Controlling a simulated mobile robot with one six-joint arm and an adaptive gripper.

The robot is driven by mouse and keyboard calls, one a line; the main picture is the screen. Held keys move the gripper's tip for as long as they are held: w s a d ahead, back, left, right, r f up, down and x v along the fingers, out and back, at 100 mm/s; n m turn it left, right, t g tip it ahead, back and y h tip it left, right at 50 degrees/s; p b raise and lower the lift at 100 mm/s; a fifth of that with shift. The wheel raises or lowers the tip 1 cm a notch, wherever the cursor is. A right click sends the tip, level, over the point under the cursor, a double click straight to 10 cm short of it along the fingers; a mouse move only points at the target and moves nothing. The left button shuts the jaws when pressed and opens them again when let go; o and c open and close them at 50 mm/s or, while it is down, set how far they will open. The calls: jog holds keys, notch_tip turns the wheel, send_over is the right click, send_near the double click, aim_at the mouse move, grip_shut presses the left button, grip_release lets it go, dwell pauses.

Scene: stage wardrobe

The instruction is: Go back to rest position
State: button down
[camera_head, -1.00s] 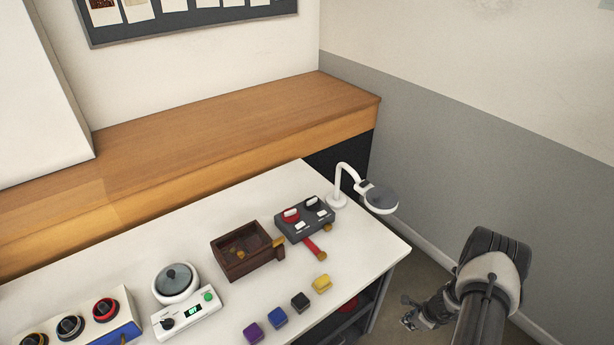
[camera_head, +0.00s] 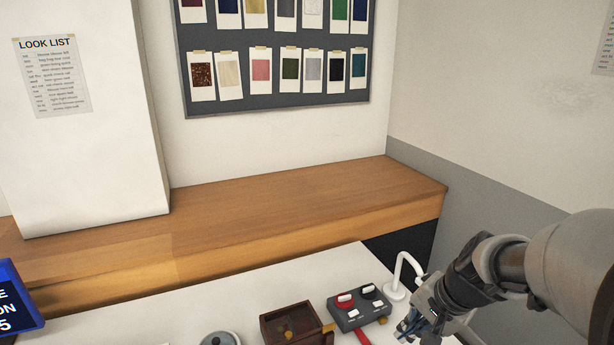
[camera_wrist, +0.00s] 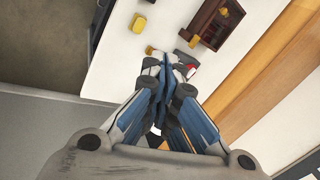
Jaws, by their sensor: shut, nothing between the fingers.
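My gripper (camera_head: 418,326) is at the lower right of the head view, in front of the right end of the white table (camera_head: 240,306). In the wrist view, my gripper (camera_wrist: 154,66) has its blue-sided fingers together, with nothing between them. It points over the table's edge. The fingers hide part of the tabletop.
A grey box with knobs (camera_head: 358,310) and a brown wooden box (camera_head: 292,325) stand on the table left of my gripper. The white lamp (camera_head: 397,290) is close behind my gripper. A yellow block (camera_wrist: 138,23) shows in the wrist view. A wooden counter (camera_head: 290,205) runs behind.

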jog(key=s+a+r+n, duration=0.2)
jog(key=s+n, duration=0.1)
jog(key=s, duration=0.4)
jog(key=s+a+r+n+h, duration=0.1)
jog(key=s+a+r+n, duration=0.1)
jog(key=s, duration=0.5)
jog(key=s+a+r+n+h, duration=0.1)
jog(key=s+a+r+n, duration=0.1)
jog(key=s, duration=0.5)
jog(key=shift+r+n+t, duration=0.3)
jog(key=shift+r+n, duration=0.35)
jog(key=shift+n, duration=0.65)
jog(key=shift+a, duration=0.1)
